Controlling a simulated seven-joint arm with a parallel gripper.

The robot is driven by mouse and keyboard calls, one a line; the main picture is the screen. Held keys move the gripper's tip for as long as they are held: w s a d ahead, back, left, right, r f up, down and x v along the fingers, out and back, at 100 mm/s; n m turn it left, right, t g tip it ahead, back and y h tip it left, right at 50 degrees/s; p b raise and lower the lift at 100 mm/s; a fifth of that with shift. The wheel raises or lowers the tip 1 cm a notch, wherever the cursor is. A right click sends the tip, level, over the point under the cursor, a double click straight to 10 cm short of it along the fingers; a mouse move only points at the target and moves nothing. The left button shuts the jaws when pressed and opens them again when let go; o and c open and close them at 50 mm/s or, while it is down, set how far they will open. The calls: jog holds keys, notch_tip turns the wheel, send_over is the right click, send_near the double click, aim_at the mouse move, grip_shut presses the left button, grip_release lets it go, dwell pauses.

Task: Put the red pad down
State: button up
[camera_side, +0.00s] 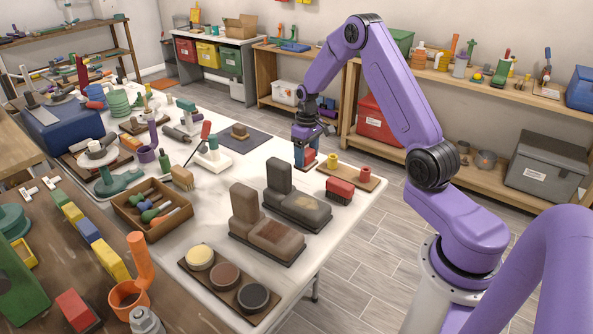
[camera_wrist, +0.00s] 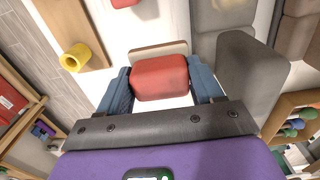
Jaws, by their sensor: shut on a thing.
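The red pad (camera_wrist: 160,78) sits between the two blue fingers of my gripper (camera_wrist: 162,84) in the wrist view, with a finger against each side. A pale wood-coloured strip (camera_wrist: 158,52) shows along its far edge. In the side view my gripper (camera_side: 307,160) points down at the far right part of the white table (camera_side: 217,252), and some of the red pad (camera_side: 309,157) shows between the fingers. The fingers hide part of the pad. I cannot tell whether its underside touches the table.
A wooden board (camera_side: 362,184) with a yellow cup (camera_side: 333,161) and a red cup stands close to my gripper's right. A second red block (camera_side: 340,191) lies nearer the camera. Grey-brown upright blocks (camera_side: 279,178) stand close in front. White tabletop is bare left of my gripper.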

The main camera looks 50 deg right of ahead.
jog(key=w+f, duration=0.1)
jog(key=f, duration=0.1)
jog(key=w+d+f, duration=0.1)
jog(key=w+f, duration=0.1)
jog(key=w+d+f, duration=0.1)
jog(key=w+f, duration=0.1)
jog(key=shift+w+f, duration=0.15)
jog(key=shift+w, duration=0.05)
jog(key=shift+w+d+f, duration=0.1)
jog(key=shift+f, duration=1.45)
jog(key=shift+f, duration=0.15)
jog(key=o, duration=1.1)
notch_tip(320, 180, up, 12)
jog(key=shift+r, duration=0.2)
